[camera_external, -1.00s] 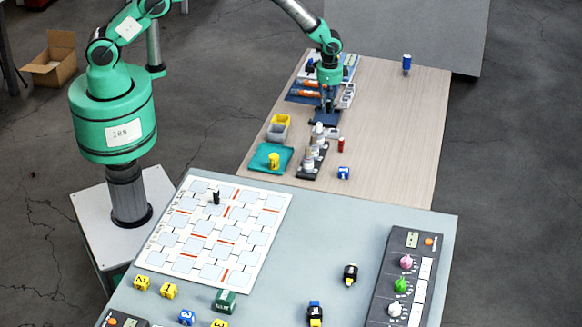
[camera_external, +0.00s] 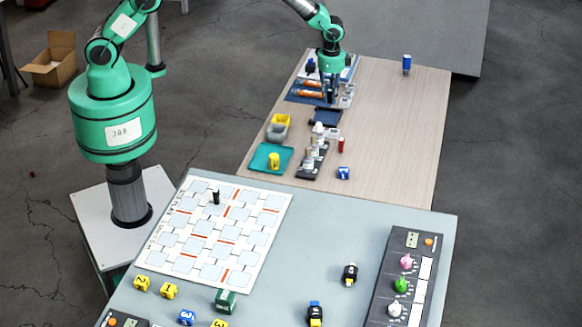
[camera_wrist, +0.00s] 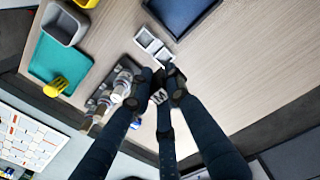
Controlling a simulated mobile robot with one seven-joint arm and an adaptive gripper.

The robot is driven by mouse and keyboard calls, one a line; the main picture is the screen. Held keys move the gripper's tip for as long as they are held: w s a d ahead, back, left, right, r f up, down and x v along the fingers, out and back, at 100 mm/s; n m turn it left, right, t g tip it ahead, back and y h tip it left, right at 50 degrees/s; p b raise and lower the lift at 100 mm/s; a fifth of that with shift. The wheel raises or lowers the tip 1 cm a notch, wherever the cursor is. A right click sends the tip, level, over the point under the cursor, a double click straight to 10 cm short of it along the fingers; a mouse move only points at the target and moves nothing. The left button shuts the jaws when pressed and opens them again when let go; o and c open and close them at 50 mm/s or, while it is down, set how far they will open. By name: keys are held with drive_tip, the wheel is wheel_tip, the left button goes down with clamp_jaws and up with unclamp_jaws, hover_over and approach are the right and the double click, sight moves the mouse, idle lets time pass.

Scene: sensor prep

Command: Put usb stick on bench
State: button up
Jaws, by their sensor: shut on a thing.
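In the wrist view my gripper's fingertips (camera_wrist: 167,84) are closed together around a small dark and light-grey piece (camera_wrist: 159,96). It appears to be the usb stick, but the fingers hide most of it. The held piece is too small to make out in the external view. The bench's wooden top also shows in the wrist view (camera_wrist: 235,70), below the fingers.
A rack of bottles (camera_external: 312,160), a teal tray (camera_external: 262,158) with a yellow piece, and grey (camera_external: 277,133) and yellow (camera_external: 281,119) bins line the bench's left side. A red piece (camera_external: 341,145) and blue block (camera_external: 343,173) stand nearby. The bench's right side is mostly clear.

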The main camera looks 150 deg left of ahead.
drive_tip(key=w+d+m+p, duration=0.2)
drive_tip(key=w+d+m, duration=0.7)
drive_tip(key=w+d, duration=2.45)
drive_tip(key=w+d+f+m+p, duration=0.1)
drive_tip(key=d+m, duration=0.1)
drive_tip(key=d, duration=1.3)
drive_tip(key=w+d+f+m, duration=0.1)
drive_tip(key=w+d+m, duration=0.1)
drive_tip(key=d, duration=1.3)
drive_tip(key=w+d+f+m+p, duration=0.1)
drive_tip(key=d+m, duration=0.3)
drive_tip(key=d, duration=1.1)
drive_tip(key=shift+w+d+f+p, duration=0.1)
drive_tip(key=shift+w+d+p, duration=0.1)
drive_tip(key=shift+d+p, duration=0.1)
drive_tip(key=shift+f, duration=0.85)
drive_tip(key=w, duration=0.5)
drive_tip(key=w+f, duration=0.1)
drive_tip(key=w, duration=0.4)
drive_tip(key=w+d, duration=0.1)
drive_tip(key=w, duration=0.5)
drive_tip(key=shift+f+b, duration=0.25)
drive_tip(key=shift+b, duration=0.1)
